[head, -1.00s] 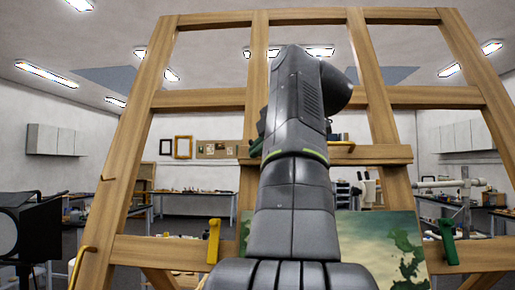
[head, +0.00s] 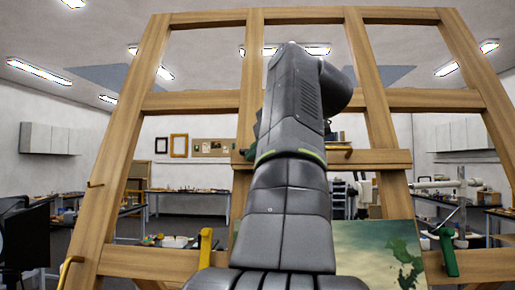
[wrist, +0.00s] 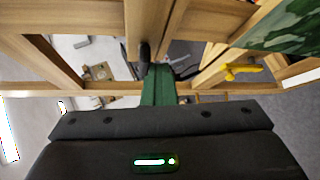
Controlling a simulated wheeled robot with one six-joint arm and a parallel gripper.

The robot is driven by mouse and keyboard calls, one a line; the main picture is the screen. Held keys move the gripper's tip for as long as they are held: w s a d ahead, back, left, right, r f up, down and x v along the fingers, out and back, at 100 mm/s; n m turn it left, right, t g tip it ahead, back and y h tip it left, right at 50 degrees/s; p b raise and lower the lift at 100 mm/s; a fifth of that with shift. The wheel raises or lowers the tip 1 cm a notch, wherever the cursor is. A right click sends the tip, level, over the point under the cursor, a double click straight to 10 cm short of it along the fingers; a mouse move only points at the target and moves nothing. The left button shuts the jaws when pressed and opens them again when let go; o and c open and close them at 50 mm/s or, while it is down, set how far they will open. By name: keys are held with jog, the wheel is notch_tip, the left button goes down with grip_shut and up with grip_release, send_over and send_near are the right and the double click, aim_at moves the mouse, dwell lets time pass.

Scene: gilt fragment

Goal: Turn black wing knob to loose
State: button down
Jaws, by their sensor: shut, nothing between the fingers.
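In the wrist view a small dark, upright, rounded piece (wrist: 145,50), which looks like the black wing knob, stands against a wooden bar of the easel. My gripper (wrist: 153,68) reaches up from its dark housing at the bottom of that view. Its green fingers are together and empty. Their tips lie just below the dark piece in the picture; I cannot tell whether they touch it. In the head view my own arm covers the middle of the easel and hides the knob. A dark green part shows at the arm's left edge, too little to identify.
The wooden easel (head: 115,185) fills the head view. A yellow lever (head: 205,247) and a green lever (head: 446,252) sit on its lower bar, with a green painting (head: 385,250) between them. A dark lamp-like object (head: 25,238) stands at far left. Workbenches stand behind.

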jog(key=shift+w+r+n, duration=0.1)
jog(key=shift+n, duration=0.4)
jog(key=shift+r+p, duration=0.1)
jog(key=shift+p, duration=0.25)
jog(key=r+p+v, duration=0.1)
jog(key=p+v, duration=0.1)
jog(key=v, duration=1.2)
jog(key=shift+w+r, duration=0.3)
jog(key=shift+w, duration=0.05)
jog(key=shift+a, duration=0.15)
dwell(0.3)
jog(key=x, duration=1.3)
jog(key=shift+f+b, duration=0.3)
jog(key=shift+f, duration=0.05)
jog(key=shift+a, duration=0.1)
